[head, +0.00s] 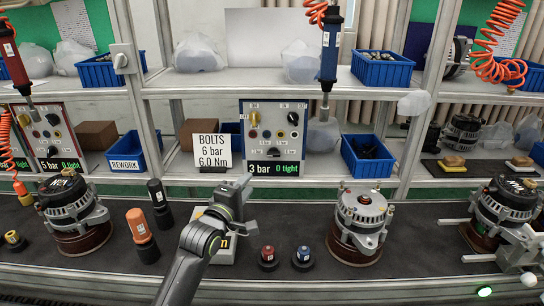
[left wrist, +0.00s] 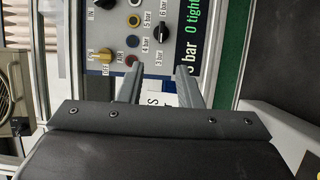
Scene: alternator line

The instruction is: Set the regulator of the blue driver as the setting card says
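The blue driver (head: 329,52) hangs upright from a coiled orange hose above its panel (head: 288,150). The panel display (head: 274,168) reads 3 bar, 0 tight. The setting card (head: 212,148) reads BOLTS, 6 bar, 6.0 Nm. In the left wrist view the panel (left wrist: 88,28) appears turned sideways, with a yellow knob (left wrist: 105,55), red and blue round parts, and labels for 3 to 6 bar. My right gripper is not in view.
A second panel (head: 45,135) with a red driver (head: 13,55) stands left. Alternators (head: 362,215) stand on the dark bench, with an orange bottle-like tool (head: 140,226) and small red (head: 267,255) and blue (head: 303,255) pieces. Blue bins (head: 367,156) sit on the shelf.

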